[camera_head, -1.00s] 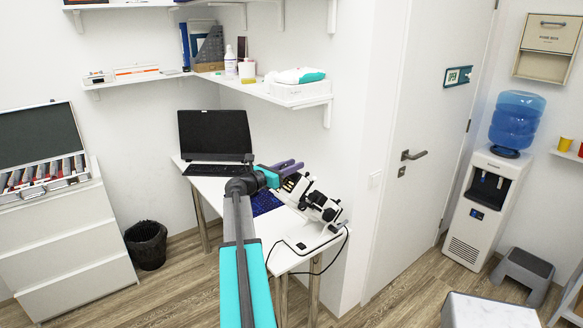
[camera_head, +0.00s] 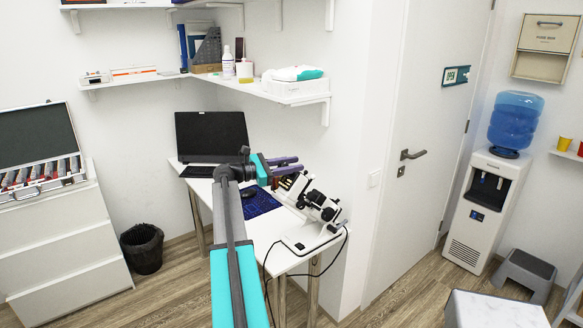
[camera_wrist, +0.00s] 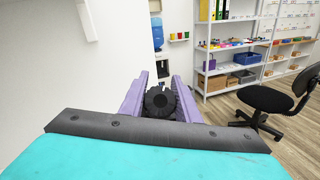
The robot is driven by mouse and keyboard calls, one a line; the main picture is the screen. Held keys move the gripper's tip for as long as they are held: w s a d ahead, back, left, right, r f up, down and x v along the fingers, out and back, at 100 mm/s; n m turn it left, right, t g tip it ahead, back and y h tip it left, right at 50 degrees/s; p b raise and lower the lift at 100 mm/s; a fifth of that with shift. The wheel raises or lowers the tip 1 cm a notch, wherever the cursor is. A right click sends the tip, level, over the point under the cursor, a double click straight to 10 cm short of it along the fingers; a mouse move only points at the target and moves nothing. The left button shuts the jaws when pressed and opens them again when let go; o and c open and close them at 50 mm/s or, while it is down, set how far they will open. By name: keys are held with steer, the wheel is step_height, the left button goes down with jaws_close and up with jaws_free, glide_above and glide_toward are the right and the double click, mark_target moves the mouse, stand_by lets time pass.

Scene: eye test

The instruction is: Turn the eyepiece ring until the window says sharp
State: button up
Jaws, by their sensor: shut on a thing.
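The white and black eye instrument (camera_head: 322,205) stands on the right end of the white desk. My gripper (camera_head: 288,166), with purple fingers, is at the instrument's upper left end, where the eyepiece is. In the wrist view my gripper (camera_wrist: 160,88) has one finger on each side of the black ribbed eyepiece ring (camera_wrist: 160,103) and is shut on it. The rest of the instrument is hidden behind the ring in that view. I cannot make out the window or any word in it.
The white desk (camera_head: 292,258) also carries an open black laptop (camera_head: 212,136) and a dark blue mat (camera_head: 258,203). A wall shelf (camera_head: 285,97) hangs above it. A black cable (camera_head: 345,250) loops off the desk's right edge. The door (camera_head: 420,110) is to the right.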

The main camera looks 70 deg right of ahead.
stand_by(0.3)
steer(key=o, duration=1)
steer(key=shift+o, duration=0.2)
steer(key=shift+w+a, duration=0.1)
steer(key=shift+w, duration=0.05)
steer(key=b+v, duration=0.3)
steer(key=v, duration=1)
steer(key=shift+w, duration=0.25)
steer(key=shift+a+f, duration=0.1)
